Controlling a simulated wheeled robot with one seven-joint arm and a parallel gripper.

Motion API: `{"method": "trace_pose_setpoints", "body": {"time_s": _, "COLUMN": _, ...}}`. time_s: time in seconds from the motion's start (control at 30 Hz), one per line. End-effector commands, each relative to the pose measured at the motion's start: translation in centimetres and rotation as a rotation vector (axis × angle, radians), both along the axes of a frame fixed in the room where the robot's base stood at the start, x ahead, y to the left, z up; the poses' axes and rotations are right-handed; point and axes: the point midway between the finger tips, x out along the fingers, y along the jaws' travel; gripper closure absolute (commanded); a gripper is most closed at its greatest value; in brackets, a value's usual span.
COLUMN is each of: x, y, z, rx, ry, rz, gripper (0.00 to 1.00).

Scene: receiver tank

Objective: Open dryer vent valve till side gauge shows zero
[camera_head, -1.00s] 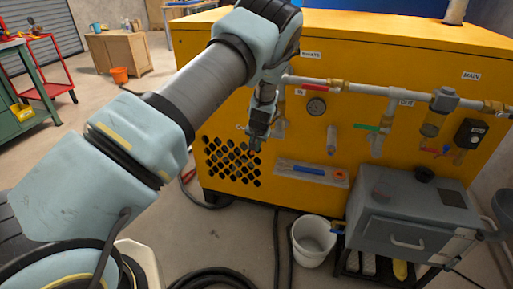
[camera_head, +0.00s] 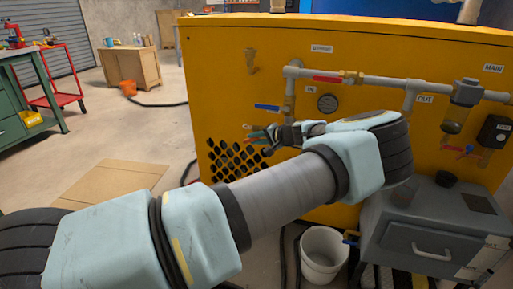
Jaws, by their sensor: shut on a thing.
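My gripper (camera_head: 264,137) is at the front of the yellow dryer cabinet (camera_head: 225,80), just above the black-holed grille.
A blue lever (camera_head: 267,107) is just above my gripper. A red lever (camera_head: 327,79) lies along the grey pipe (camera_head: 380,83). A white bucket (camera_head: 322,257) and a grey box (camera_head: 415,230) stand low at the right. The floor at left is open, with a cardboard sheet (camera_head: 115,182).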

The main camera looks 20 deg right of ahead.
Motion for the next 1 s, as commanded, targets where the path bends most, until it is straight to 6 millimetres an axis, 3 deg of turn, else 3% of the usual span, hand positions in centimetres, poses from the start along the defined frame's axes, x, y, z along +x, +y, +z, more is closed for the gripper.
{"method": "trace_pose_setpoints", "body": {"time_s": 0.77, "x": 0.13, "y": 0.27, "z": 0.29, "rx": 0.073, "ry": -0.064, "rz": 0.003, "gripper": 1.00}}
{"method": "trace_pose_setpoints", "body": {"time_s": 0.8, "x": 0.12, "y": 0.28, "z": 0.29, "rx": 0.073, "ry": -0.064, "rz": 0.003, "gripper": 0.74}}
{"method": "trace_pose_setpoints", "body": {"time_s": 1.0, "x": 0.13, "y": 0.24, "z": 0.29, "rx": 0.072, "ry": -0.064, "rz": 0.002, "gripper": 0.52}}
